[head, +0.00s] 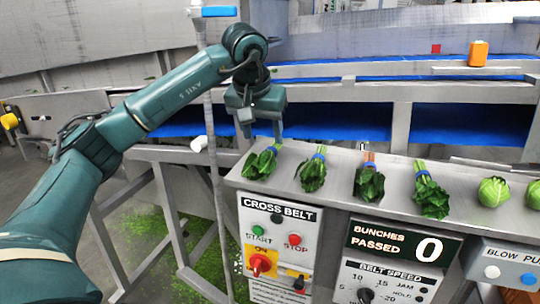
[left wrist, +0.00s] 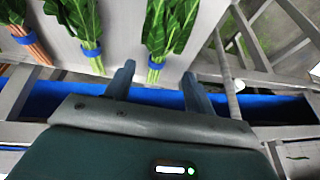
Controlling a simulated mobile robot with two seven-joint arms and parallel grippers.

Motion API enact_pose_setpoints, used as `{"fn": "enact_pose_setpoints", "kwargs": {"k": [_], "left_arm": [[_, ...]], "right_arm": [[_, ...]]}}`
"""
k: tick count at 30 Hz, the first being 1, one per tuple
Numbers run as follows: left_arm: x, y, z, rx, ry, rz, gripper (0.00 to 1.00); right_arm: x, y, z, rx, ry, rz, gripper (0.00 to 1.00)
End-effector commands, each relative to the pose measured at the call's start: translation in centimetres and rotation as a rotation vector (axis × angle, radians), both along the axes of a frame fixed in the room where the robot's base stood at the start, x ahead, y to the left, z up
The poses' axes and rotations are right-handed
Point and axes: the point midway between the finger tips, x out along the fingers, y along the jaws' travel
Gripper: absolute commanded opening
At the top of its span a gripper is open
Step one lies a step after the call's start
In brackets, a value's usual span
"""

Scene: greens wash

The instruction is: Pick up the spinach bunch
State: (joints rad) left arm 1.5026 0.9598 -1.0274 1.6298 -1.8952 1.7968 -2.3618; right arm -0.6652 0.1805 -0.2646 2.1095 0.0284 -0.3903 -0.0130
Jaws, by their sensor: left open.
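Several leafy green bunches with blue bands lie in a row on a metal ledge (head: 337,192). The leftmost bunch (head: 261,163) has green stems; a second bunch (head: 313,172) lies beside it. A third bunch (head: 369,184) has reddish stems, and a fourth bunch (head: 431,197) has green ones. I cannot tell for sure which is the spinach. My left gripper (head: 264,130) is open and empty, above the back of the leftmost bunch. In the left wrist view, the fingertips (left wrist: 156,82) stand either side of that bunch's stem end (left wrist: 155,64), apparently without gripping it. My right gripper is out of view.
Round green heads (head: 494,191) sit at the ledge's right. Below is a cross belt control panel (head: 277,245) and a bunch counter reading 0 (head: 405,243). A blue belt (head: 340,122) runs behind the ledge. Metal railings (head: 172,205) stand left of it.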

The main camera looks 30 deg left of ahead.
Motion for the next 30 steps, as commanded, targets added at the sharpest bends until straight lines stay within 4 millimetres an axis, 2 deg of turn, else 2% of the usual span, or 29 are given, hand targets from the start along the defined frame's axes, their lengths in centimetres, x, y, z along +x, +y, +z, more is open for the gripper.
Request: {"fn": "enact_pose_setpoints", "kwargs": {"k": [3,10,18,26,30], "left_arm": [[0.6,0.1,-1.4,0.0,0.0,0.001,0.55],[1.5,0.3,-2.9,-0.003,0.002,0.002,0.55],[3.2,0.8,-6.2,-0.002,0.001,0.001,0.55],[3.4,0.8,-6.6,-0.003,-0.002,0.0,0.55],[3.4,0.7,-6.5,-0.003,-0.002,0.0,0.46]], "right_arm": [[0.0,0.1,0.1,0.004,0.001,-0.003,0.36],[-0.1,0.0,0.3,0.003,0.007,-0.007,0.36],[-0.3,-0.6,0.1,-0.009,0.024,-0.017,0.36],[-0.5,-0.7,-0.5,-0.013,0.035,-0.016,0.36],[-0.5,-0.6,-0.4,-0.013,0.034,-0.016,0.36]]}}
